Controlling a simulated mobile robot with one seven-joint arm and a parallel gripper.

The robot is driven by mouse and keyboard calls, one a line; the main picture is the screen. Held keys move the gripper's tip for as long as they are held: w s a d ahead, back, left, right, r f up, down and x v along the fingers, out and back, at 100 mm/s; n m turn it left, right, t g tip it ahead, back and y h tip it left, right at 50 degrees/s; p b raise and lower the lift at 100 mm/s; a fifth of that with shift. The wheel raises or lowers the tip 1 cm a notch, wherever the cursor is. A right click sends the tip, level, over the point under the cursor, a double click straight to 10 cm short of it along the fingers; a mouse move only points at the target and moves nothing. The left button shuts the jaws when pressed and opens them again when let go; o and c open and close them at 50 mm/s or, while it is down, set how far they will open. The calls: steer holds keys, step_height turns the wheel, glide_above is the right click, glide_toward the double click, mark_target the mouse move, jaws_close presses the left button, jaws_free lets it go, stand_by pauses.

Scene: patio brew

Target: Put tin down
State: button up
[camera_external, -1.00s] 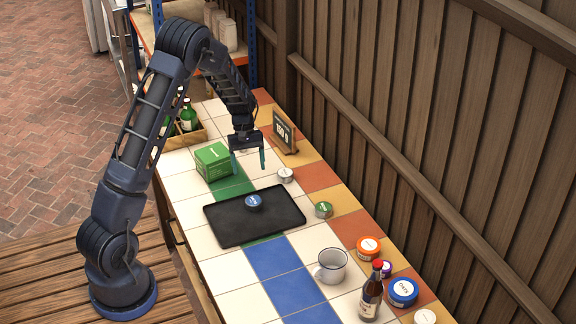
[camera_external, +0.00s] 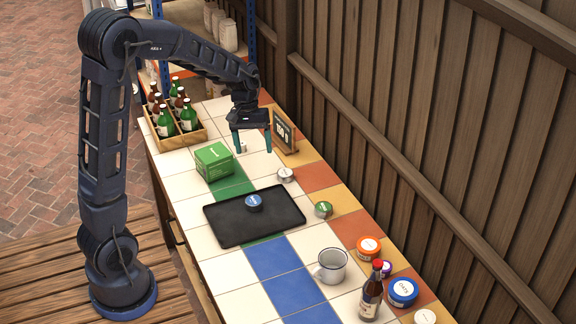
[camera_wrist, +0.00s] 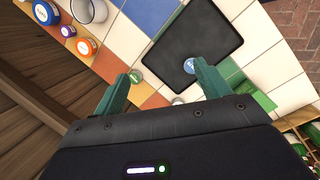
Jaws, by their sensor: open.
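My gripper (camera_external: 252,151) is open and empty, raised above the far part of the tiled counter, beside the small black sign. Both fingers also show spread apart in the wrist view (camera_wrist: 160,74). A silver tin with a pale lid (camera_external: 285,175) stands on the tiles just beyond the tray's far right corner. A blue-lidded tin (camera_external: 254,201) stands on the black tray (camera_external: 228,228); it also shows in the wrist view (camera_wrist: 190,67). A green-lidded tin (camera_external: 323,209) stands right of the tray.
A green box (camera_external: 214,162) and a wooden bottle crate (camera_external: 190,140) stand on the left. The sign (camera_external: 284,132) stands near the fence. A mug (camera_external: 331,265), a brown bottle (camera_external: 371,292), an orange tin (camera_external: 368,248) and a large blue tin (camera_external: 402,291) stand at the near end.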

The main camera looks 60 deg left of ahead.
steer(key=s+d+r+m+t+y, duration=0.2)
steer(key=s+d+r+m, duration=0.3)
steer(key=s+d+r, duration=0.65)
steer(key=s+d+r+m+t+y, duration=0.1)
steer(key=s+d+m, duration=0.4)
steer(key=s, duration=0.8)
steer(key=shift+d+r+m+t, duration=0.35)
steer(key=shift+d+t, duration=0.25)
steer(key=shift+d, duration=0.5)
steer(key=shift+o, duration=0.5)
